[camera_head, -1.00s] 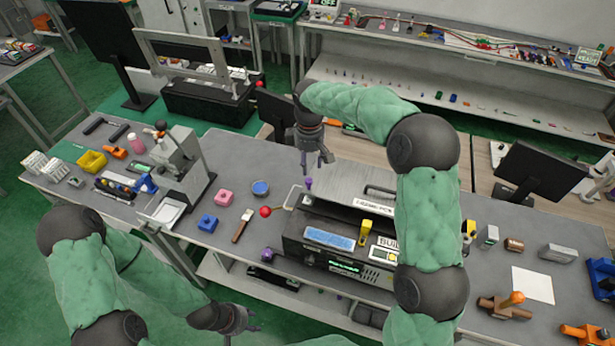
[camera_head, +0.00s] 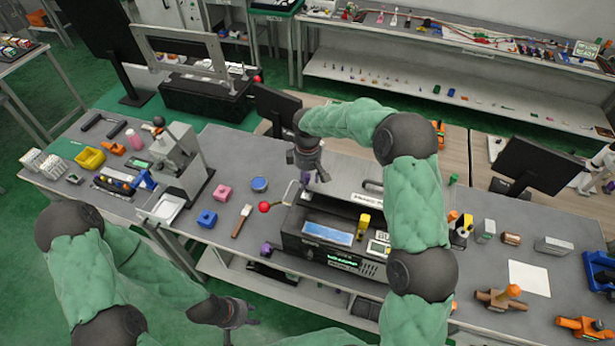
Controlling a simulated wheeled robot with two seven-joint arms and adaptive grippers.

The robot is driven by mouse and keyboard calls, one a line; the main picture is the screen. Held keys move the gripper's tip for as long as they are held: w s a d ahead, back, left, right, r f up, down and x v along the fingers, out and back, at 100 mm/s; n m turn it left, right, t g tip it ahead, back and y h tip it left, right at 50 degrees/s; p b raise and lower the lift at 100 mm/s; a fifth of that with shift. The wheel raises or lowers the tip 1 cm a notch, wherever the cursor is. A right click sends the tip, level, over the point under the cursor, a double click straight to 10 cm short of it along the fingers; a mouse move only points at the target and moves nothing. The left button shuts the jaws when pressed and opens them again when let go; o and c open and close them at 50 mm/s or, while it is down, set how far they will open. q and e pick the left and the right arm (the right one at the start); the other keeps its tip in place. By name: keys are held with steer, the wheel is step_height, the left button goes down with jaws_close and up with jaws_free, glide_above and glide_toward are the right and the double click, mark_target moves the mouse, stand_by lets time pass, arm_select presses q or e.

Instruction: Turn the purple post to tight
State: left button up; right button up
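The purple post (camera_head: 305,179) stands upright at the back left of a dark machine with a grey lid. My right gripper (camera_head: 309,177) points down over it, its fingers apart and the post's top between or just behind them. Contact cannot be made out at this size. A purple knob (camera_head: 266,249) is on the machine's front left corner. My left gripper (camera_head: 248,313) is open and empty, low in front of the bench, away from the post.
The machine's grey lid (camera_head: 350,181) is just right of my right gripper. Blue and pink blocks and a brush (camera_head: 242,221) lie on the bench to the left.

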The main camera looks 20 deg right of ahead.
jaws_close()
steer(key=shift+f+m, duration=0.1)
steer(key=shift+m, duration=0.2)
steer(key=m+b, duration=0.2)
steer(key=m, duration=0.1)
steer(key=shift+f+m, duration=0.1)
steer(key=shift+m, duration=0.2)
steer(key=m+b, duration=0.2)
steer(key=m, duration=0.3)
steer(key=shift+s, duration=0.1)
steer(key=m+b, duration=0.2)
steer(key=m, duration=0.4)
steer(key=shift+a+m, duration=0.1)
steer(key=shift+m, duration=0.2)
steer(key=m+b, duration=0.1)
steer(key=m, duration=0.5)
steer(key=shift+m, duration=0.3)
steer(key=shift+a+f, duration=0.1)
